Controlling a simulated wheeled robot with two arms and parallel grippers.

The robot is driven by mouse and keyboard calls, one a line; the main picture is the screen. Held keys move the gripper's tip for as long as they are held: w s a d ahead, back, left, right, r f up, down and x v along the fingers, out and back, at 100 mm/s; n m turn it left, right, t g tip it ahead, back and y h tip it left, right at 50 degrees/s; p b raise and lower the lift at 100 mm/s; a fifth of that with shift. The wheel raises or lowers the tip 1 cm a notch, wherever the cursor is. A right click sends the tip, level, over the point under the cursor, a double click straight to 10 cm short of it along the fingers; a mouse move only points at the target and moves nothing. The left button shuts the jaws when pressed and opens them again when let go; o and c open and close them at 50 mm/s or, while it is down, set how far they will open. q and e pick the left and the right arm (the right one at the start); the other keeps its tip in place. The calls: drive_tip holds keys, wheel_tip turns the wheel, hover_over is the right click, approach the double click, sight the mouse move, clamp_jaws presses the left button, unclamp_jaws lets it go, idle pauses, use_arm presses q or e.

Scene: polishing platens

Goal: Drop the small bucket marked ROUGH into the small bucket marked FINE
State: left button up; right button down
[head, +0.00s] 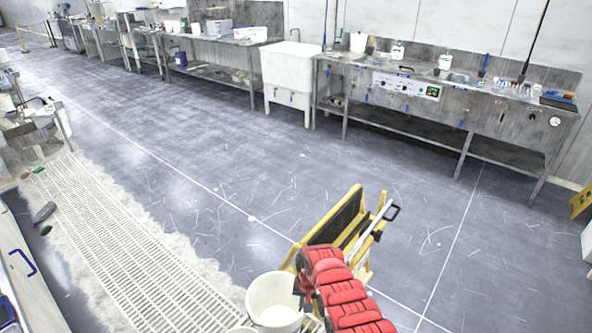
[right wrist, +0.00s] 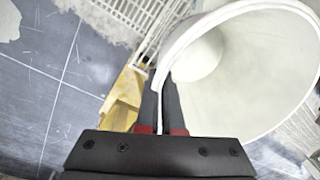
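A white bucket (head: 262,290) is at the bottom of the head view, open side up, beside the end of my red right arm. In the right wrist view, the bucket (right wrist: 245,75) fills the upper right, with its wide mouth toward the camera. My right gripper (right wrist: 160,90) has one dark finger on each side of the bucket's wall at the rim and looks shut on it. Part of another white rim (head: 240,330) shows at the bottom edge of the head view. No ROUGH or FINE marking is visible. My left gripper is not in view.
A yellow frame with a dark panel (head: 338,222) stands just behind my right arm. White floor grating (head: 130,240) runs along the left. A white sink (head: 291,68) and steel benches (head: 440,92) line the back wall. The grey floor between is open.

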drive_tip(key=shift+s+a+r, duration=0.1)
drive_tip(key=shift+a, duration=0.1)
drive_tip(key=shift+s+a+r, duration=0.1)
drive_tip(key=shift+a+r, duration=0.1)
drive_tip(key=shift+a, duration=0.65)
